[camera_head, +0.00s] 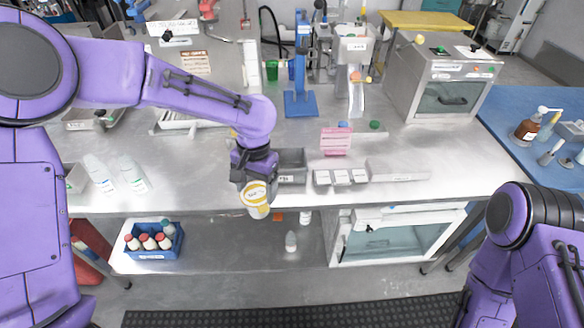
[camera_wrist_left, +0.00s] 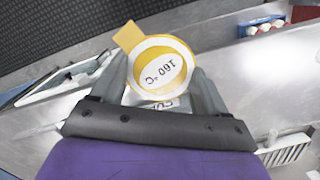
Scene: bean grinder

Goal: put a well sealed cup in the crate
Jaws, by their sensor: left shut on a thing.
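My left gripper (camera_head: 256,178) is shut on a cup (camera_head: 258,210) with a yellow and white lid, held just past the front edge of the steel table. In the left wrist view the cup's lid (camera_wrist_left: 161,65) faces the camera and reads "160 °C", between the two fingers (camera_wrist_left: 160,90). The lid has a yellow tab and looks seated on the cup. A blue crate (camera_head: 154,255) stands on the lower shelf at the left, with several red-capped bottles in it. The crate also shows at the upper right of the left wrist view (camera_wrist_left: 265,30). My right gripper is out of view.
The lower shelf (camera_head: 215,258) is bare between the crate and a small white bottle (camera_head: 291,241). The table's front edge overhangs the shelf. A glass-fronted oven (camera_head: 400,240) sits below at the right.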

